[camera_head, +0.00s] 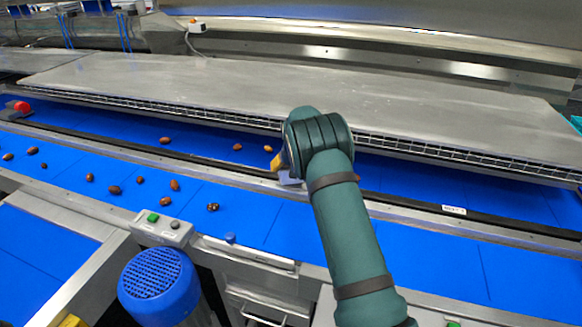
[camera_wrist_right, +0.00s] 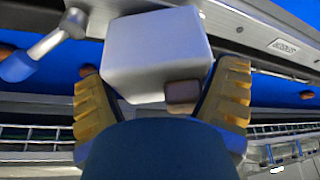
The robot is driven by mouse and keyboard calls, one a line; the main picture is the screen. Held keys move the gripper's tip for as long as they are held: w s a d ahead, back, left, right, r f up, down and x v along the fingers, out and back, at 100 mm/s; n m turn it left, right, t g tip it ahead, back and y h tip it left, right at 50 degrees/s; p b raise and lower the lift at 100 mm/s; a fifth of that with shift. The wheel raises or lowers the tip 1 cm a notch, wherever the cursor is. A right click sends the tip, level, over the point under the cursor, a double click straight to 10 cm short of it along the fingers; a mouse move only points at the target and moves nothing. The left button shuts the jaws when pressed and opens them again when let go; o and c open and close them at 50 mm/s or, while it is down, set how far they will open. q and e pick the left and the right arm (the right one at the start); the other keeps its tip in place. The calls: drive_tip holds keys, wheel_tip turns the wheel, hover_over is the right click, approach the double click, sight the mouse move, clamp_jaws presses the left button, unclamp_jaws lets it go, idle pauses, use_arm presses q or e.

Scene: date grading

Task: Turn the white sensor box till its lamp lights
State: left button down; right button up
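The white sensor box (camera_wrist_right: 155,50) fills the middle of the right wrist view. A small dark brownish window (camera_wrist_right: 183,92), perhaps its lamp, shows no glow. My right gripper (camera_wrist_right: 163,75) has its yellow fingers against both sides of the box, seemingly shut on it. In the head view my right arm hides most of this; only one yellow finger of the right gripper (camera_head: 278,161) and a pale bit of the box (camera_head: 289,179) show, at the belt's rail. My left gripper is not in view.
Several brown dates (camera_head: 114,189) lie on the blue belt (camera_head: 260,215). A steel cover (camera_head: 220,85) lies behind. A button box (camera_head: 162,228) and a blue motor (camera_head: 158,285) stand in front. A pale rod with a blue end (camera_wrist_right: 45,48) is beside the box.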

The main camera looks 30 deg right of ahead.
drive_tip(key=c, duration=0.4)
drive_tip(key=shift+a+m+g+h+p, duration=0.1)
drive_tip(key=shift+m+g+h+p, duration=0.3)
drive_tip(key=shift+m, duration=0.8)
drive_tip(key=shift+c, duration=0.2)
drive_tip(key=shift+m+g+h, duration=0.3)
drive_tip(key=shift+m+h, duration=0.1)
drive_tip(key=shift+m, duration=1.2)
drive_tip(key=o, duration=0.9)
